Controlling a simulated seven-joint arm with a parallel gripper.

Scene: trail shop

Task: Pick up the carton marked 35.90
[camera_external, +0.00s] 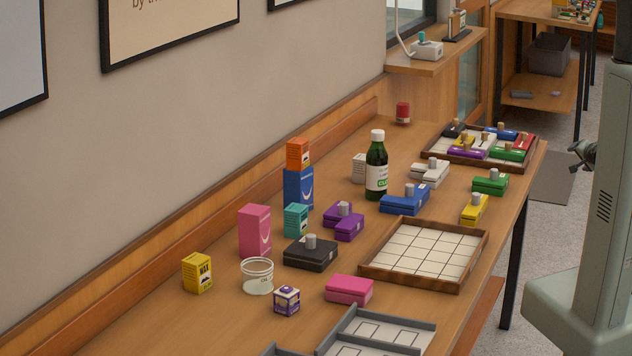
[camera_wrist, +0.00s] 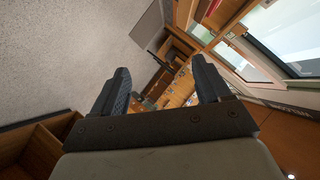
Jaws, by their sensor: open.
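Several cartons stand on the wooden table in the external view: a yellow one with a dark label (camera_external: 197,272), a tall pink one (camera_external: 255,231), a teal one (camera_external: 296,220), an orange one (camera_external: 298,153) on top of a blue one (camera_external: 299,189), a small purple and white one (camera_external: 287,300), and a pale one (camera_external: 359,168) behind the green bottle. I cannot read 35.90 on any of them; the print is too small. My gripper (camera_wrist: 160,66) is open and empty in the wrist view, apart from the cartons, and points across the room.
The green bottle (camera_external: 377,175) and a clear jar (camera_external: 257,276) stand among the cartons. Knobbed blocks lie around an empty gridded tray (camera_external: 372,273); a filled tray (camera_external: 462,159) is at the back. Grey dividers (camera_external: 388,327) are in front. The table's front left is clear.

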